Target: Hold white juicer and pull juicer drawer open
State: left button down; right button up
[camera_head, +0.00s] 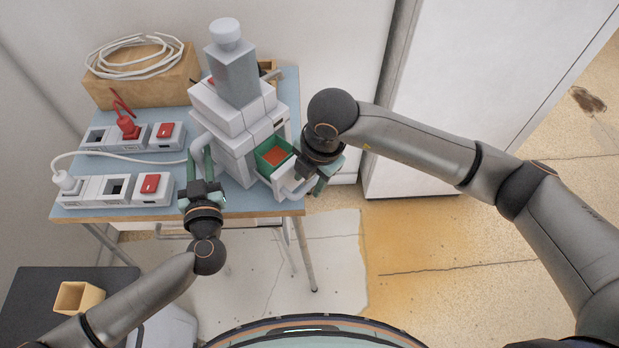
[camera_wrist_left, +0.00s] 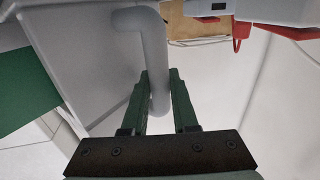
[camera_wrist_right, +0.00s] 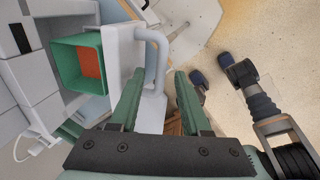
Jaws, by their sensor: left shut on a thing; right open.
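The white juicer (camera_head: 236,122) stands upright on the table, with a grey block and round cap on top. Its drawer (camera_head: 283,181) is pulled out at the front right, showing a green inside with an orange-red content (camera_wrist_right: 91,63). My left gripper (camera_head: 201,166) is shut on the juicer's curved side handle (camera_wrist_left: 152,45), whose lower end sits between the fingers. My right gripper (camera_head: 309,184) is at the drawer front. In the right wrist view its fingers are apart, with the white drawer handle (camera_wrist_right: 161,52) between them; no grip shows.
The blue-topped table (camera_head: 150,217) also holds power strips (camera_head: 120,190) with red switches, a red plug and a cable. A wooden box (camera_head: 150,80) with a coiled white cable stands behind. A white cabinet (camera_head: 440,80) is at the right. Floor is clear before the table's right side.

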notch_tip(320, 180, up, 11)
jog(key=s+d, duration=0.1)
jog(key=shift+s+d+r, duration=0.15)
jog(key=shift+s+d, duration=0.15)
jog(key=shift+d, duration=0.05)
pick_arm(q)
jog(key=c, duration=0.6)
grip_release()
